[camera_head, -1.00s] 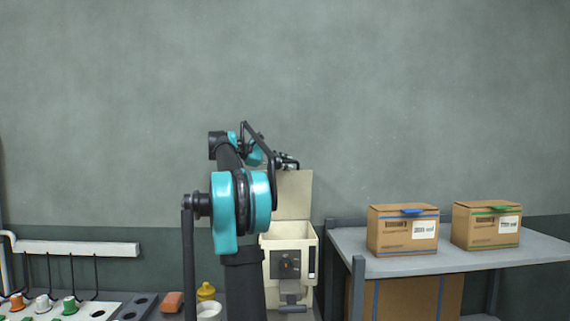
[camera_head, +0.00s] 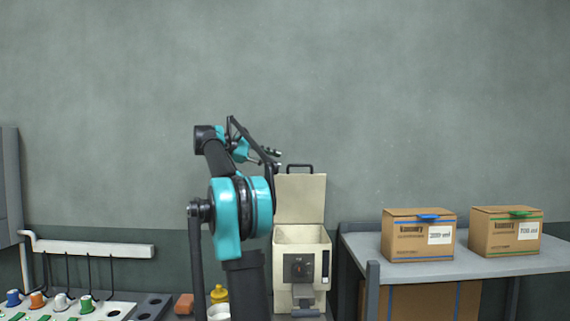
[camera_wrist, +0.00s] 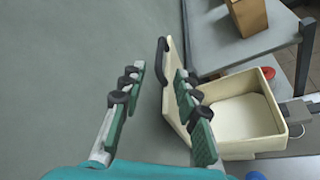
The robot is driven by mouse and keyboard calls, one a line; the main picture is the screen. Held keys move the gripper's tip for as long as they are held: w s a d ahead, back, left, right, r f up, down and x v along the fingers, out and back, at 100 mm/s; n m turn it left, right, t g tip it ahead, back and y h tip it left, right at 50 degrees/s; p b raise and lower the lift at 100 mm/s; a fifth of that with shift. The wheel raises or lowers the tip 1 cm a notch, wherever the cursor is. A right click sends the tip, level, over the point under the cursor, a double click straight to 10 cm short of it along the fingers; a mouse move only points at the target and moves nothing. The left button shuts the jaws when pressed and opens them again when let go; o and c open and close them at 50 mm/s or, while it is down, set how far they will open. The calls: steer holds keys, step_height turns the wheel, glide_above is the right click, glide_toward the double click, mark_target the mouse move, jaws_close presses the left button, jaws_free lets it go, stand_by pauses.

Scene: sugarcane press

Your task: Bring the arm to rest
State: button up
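My gripper (camera_head: 270,155) is raised at the end of my teal and black arm, in front of the grey wall. In the wrist view my gripper (camera_wrist: 158,108) has its two green-padded fingers apart, with nothing between them. The cream press (camera_head: 300,265) stands behind and right of my arm in the head view, its lid (camera_head: 300,198) standing open. In the wrist view the open press (camera_wrist: 240,115) looks empty inside; one finger overlaps its lid, and I cannot tell the distance between them.
A grey shelf (camera_head: 400,273) at the right bears two cardboard boxes, one with a blue tab (camera_head: 418,240) and one with a green tab (camera_head: 505,235).

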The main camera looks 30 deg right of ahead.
steer(key=shift+v, duration=0.8)
steer(key=s+a+f+m+t+y, duration=0.1)
steer(key=s+a+f+t+y, duration=0.3)
steer(key=f, duration=0.8)
steer(key=s+a+f+g+y, duration=0.1)
steer(key=s+a+f, duration=0.2)
steer(key=a+f, duration=0.55)
steer(key=s+a+f+m+t+y, duration=0.1)
steer(key=s+a+f+t+y, duration=0.15)
steer(key=f, duration=1.25)
steer(key=s+a+f+m+t+y, duration=0.1)
steer(key=s+a+f+y, duration=0.2)
steer(key=s+a+f, duration=0.5)
steer(key=s+a+f+m+t+y, duration=0.1)
steer(key=s+a+f+y, duration=0.3)
steer(key=s+a+f, duration=0.4)
steer(key=s+f, duration=0.5)
steer(key=f, duration=0.2)
steer(key=shift+m, duration=0.4)
steer(key=shift+s+a, duration=0.1)
